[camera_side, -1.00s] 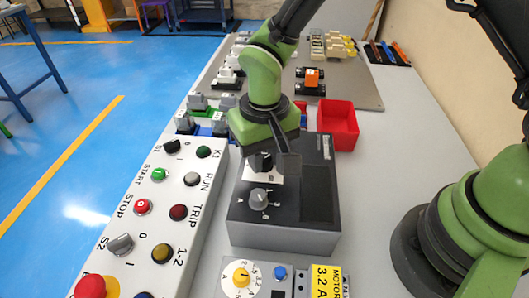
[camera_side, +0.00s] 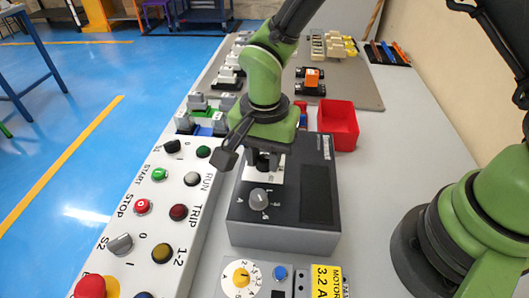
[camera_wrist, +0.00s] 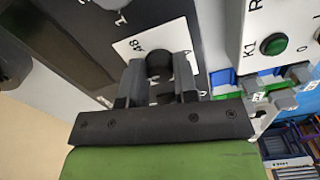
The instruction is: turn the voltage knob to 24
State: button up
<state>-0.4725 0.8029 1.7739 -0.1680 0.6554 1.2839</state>
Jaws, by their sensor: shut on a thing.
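The voltage knob (camera_wrist: 159,64) is a dark round knob on a white label plate (camera_wrist: 182,36) of the dark grey box (camera_side: 322,236). My gripper (camera_side: 263,160) points down over it from above and is shut on it, one finger on each side. In the wrist view, the number 48 shows on the plate at the upper left of the knob. The knob's pointer and most other marks are hidden by the fingers, so its setting cannot be read. A second grey knob (camera_side: 259,199) on the same box is clear of my gripper.
A long button panel (camera_side: 160,217) with several buttons and switches lies to the left of the box. A red bin (camera_side: 338,126) stands behind it to the right. A motor protection unit (camera_side: 240,277) is in front.

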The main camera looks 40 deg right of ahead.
aim_at(265, 158)
jog(key=shift+m, duration=0.4)
jog(key=o, duration=0.9)
jog(key=shift+r, duration=0.1)
notch_tip(265, 158, up, 9)
jog(key=shift+r, duration=0.45)
